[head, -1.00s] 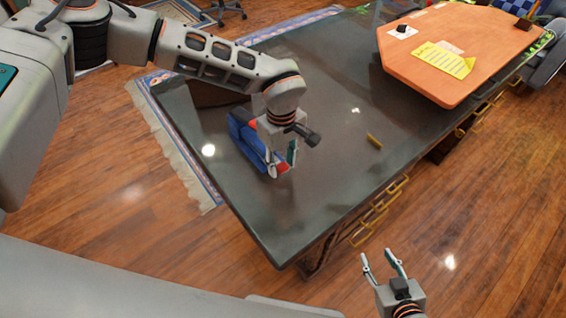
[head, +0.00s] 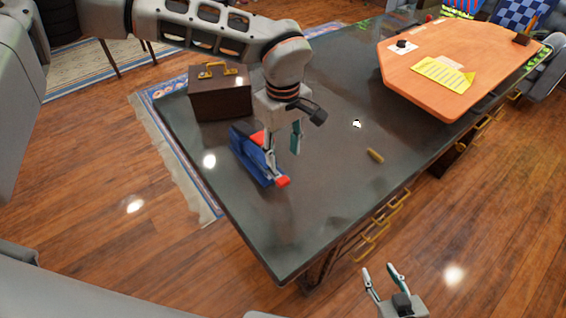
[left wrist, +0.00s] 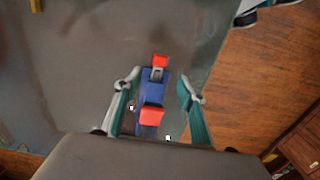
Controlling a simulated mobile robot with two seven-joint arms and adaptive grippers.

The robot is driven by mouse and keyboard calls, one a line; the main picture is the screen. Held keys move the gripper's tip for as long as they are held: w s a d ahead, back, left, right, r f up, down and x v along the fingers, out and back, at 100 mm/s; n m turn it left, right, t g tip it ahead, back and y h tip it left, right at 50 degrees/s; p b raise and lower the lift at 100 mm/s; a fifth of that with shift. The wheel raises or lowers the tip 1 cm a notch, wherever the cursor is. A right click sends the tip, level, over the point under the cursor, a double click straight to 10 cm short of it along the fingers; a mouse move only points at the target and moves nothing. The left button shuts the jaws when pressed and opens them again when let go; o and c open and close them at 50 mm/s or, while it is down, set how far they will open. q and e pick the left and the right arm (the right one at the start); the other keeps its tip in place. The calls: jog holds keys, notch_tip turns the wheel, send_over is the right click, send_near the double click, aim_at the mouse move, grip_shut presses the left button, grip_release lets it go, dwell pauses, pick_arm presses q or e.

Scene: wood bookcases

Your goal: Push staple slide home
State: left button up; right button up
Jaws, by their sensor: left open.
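A blue stapler (head: 250,157) with red parts lies on the dark tabletop near its left edge. A metal slide with a red tip (head: 282,182) sticks out of its near end; the red tip shows in the left wrist view (left wrist: 160,61) with bare metal behind it. My left gripper (head: 283,147) is open, over the stapler. In the left wrist view its fingers (left wrist: 159,80) are on either side of the stapler, with visible gaps; their height above it is unclear. My right gripper (head: 380,269) is open and empty, off the table's near side.
A brown case with a yellow handle (head: 220,97) stands behind the stapler. A small yellow piece (head: 375,156) lies to the right on the dark table (head: 270,238). An orange board (head: 425,48) with a yellow sheet (head: 443,75) is farther back. Tabletop nearer the stapler is clear.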

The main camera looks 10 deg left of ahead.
pick_arm(q)
jog(key=shift+r, duration=0.9)
